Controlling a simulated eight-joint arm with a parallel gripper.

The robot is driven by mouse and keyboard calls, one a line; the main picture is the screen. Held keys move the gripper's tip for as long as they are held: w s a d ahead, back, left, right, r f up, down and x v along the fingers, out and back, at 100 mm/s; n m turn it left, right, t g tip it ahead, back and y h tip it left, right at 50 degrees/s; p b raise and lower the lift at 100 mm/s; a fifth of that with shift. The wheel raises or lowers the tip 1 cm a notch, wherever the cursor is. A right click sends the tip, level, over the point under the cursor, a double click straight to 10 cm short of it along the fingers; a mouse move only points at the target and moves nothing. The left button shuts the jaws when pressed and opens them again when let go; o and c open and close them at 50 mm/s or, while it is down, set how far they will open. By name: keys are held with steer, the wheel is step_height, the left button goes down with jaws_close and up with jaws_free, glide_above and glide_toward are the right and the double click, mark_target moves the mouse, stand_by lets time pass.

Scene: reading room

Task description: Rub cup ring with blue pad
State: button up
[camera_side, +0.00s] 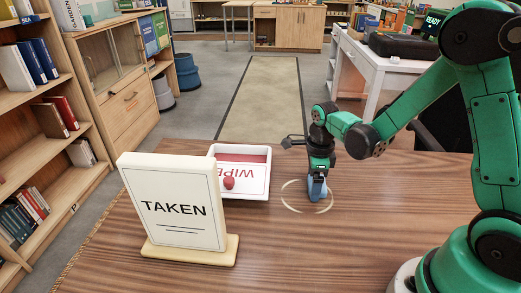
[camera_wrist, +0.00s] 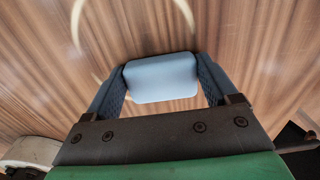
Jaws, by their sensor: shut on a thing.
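My gripper (camera_side: 319,170) points down at the table and is shut on the blue pad (camera_side: 317,188). In the wrist view the light blue pad (camera_wrist: 161,78) sits between the two fingers of my gripper (camera_wrist: 161,80). The cup ring (camera_side: 284,199) is a pale circle on the wooden table (camera_side: 330,250). In the side view the pad is at the ring's right part, low over the wood; I cannot tell whether it touches. The ring's pale arc (camera_wrist: 94,85) also shows in the wrist view, running behind the pad.
A "TAKEN" sign (camera_side: 175,203) on a cream base stands at the front left. The table to the front right of the ring is clear.

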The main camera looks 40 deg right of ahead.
mark_target(279, 199)
steer(key=shift+w+a+f, duration=0.1)
steer(key=shift+w+a, duration=2.05)
steer(key=shift+a, duration=0.05)
steer(key=shift+w+a, duration=0.55)
steer(key=shift+s+a, duration=0.55)
steer(key=shift+s, duration=0.1)
steer(key=shift+s+d, duration=2.4)
steer(key=shift+s+d+r, duration=0.2)
steer(key=shift+s+d, duration=0.3)
steer(key=shift+s, duration=0.05)
steer(key=shift+s+d+f, duration=0.15)
steer(key=shift+s+d, duration=0.6)
steer(key=shift+d, duration=0.05)
steer(key=shift+s, duration=0.25)
steer(key=shift+s+a, duration=0.45)
steer(key=shift+a, duration=0.15)
steer(key=shift+w+a, duration=3.75)
step_height(279, 199, up, 8)
